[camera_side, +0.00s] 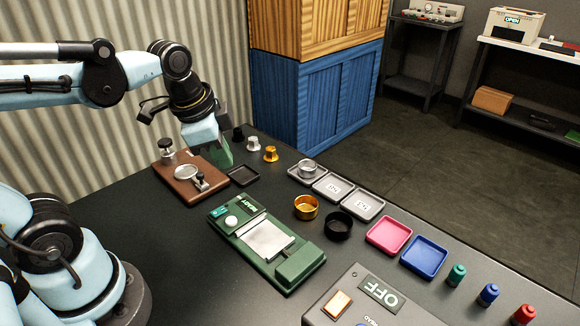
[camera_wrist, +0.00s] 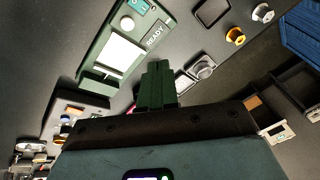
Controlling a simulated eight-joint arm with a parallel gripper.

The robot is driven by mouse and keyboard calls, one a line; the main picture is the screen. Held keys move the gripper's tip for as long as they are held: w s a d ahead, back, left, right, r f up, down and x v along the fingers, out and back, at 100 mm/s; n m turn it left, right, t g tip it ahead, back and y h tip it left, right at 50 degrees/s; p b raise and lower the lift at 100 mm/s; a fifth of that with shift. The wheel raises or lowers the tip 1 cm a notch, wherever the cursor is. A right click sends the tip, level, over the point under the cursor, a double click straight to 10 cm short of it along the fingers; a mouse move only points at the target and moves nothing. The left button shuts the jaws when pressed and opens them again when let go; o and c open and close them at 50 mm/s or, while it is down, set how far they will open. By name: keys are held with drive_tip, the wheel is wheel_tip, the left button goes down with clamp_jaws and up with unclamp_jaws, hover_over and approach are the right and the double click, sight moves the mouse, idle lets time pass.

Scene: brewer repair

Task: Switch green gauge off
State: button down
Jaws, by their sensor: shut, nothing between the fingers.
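The green gauge (camera_side: 296,266) lies on the dark table in the side view, with a pale flat plate (camera_side: 264,240), a round white button (camera_side: 231,221), a READY label (camera_side: 247,201) and a small teal display (camera_side: 218,211). It also shows at the upper left of the wrist view (camera_wrist: 88,82), with its white button (camera_wrist: 127,22) and READY label (camera_wrist: 154,36). My gripper (camera_side: 224,160) has green fingers, shut and empty. It hangs above the table behind the gauge, near the brown board, apart from the button. The fingertips (camera_wrist: 157,66) show in the wrist view.
A brown board (camera_side: 178,178) with metal fittings stands left of the gauge, a black tray (camera_side: 243,176) behind it. Several knobs, a gold ring (camera_side: 306,207), a black ring (camera_side: 338,226), a pink tray (camera_side: 389,235) and a blue tray (camera_side: 424,257) lie right. A grey OFF box (camera_side: 345,312) is in front.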

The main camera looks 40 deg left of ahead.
sight(215, 213)
drive_tip(key=m+g, duration=0.1)
drive_tip(key=m, duration=0.2)
drive_tip(key=a+r+m+g, duration=0.1)
drive_tip(key=m+g, duration=0.1)
drive_tip(key=m, duration=0.2)
drive_tip(key=a+r+m+g, duration=0.1)
drive_tip(key=m+g, duration=0.1)
drive_tip(key=m, duration=0.1)
drive_tip(key=shift+s+a+r+m, duration=0.1)
drive_tip(key=shift+s+r+m, duration=0.05)
drive_tip(key=shift+s+m, duration=0.15)
drive_tip(key=f, duration=0.4)
drive_tip(key=s+f, duration=0.1)
drive_tip(key=f, duration=0.9)
drive_tip(key=shift+s, duration=0.3)
